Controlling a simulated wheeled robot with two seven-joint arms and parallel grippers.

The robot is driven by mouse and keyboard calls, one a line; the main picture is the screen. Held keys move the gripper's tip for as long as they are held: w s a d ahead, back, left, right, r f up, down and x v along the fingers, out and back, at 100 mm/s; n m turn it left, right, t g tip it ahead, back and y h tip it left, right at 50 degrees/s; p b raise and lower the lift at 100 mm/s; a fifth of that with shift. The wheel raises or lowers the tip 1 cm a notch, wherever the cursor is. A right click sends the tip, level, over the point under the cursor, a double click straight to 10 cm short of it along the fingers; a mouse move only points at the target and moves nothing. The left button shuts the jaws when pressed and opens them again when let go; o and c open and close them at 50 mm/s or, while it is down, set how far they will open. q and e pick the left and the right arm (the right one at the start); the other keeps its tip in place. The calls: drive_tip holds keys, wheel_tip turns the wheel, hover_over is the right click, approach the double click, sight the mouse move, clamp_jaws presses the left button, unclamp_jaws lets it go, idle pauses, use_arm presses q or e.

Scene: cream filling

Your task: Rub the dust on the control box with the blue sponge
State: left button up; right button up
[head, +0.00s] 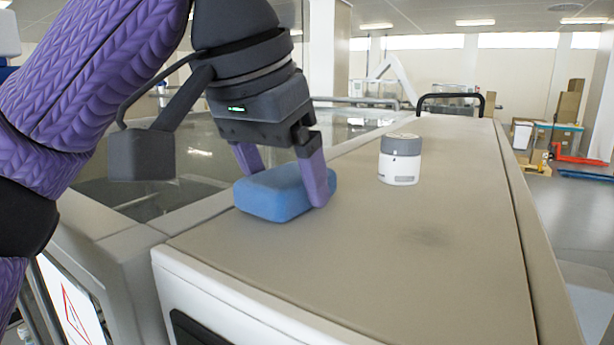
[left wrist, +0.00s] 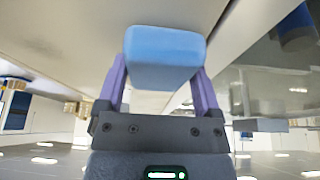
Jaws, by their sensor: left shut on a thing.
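The blue sponge (head: 272,193) is between the purple fingers of my left gripper (head: 284,185), which is shut on it. In the head view the sponge is at or just above the left part of the control box top (head: 370,250); I cannot tell whether it touches. In the left wrist view the sponge (left wrist: 165,58) sits between both fingertips of my left gripper (left wrist: 160,75). A dark smudge of dust (head: 425,237) lies on the box top, to the right of the sponge and apart from it. My right gripper is not in view.
A white and grey cylinder (head: 400,160) stands on the box top, behind the dust. A black handle (head: 452,97) rises at the far end. A glass-topped machine (head: 150,170) adjoins on the left. The front of the box top is clear.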

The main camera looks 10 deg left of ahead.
use_arm(q)
drive_tip(key=shift+s+d+r, duration=0.1)
drive_tip(key=shift+d+r, duration=0.1)
drive_tip(key=shift+r, duration=2.9)
wheel_tip(320, 180, up, 2)
drive_tip(key=shift+r, duration=0.5)
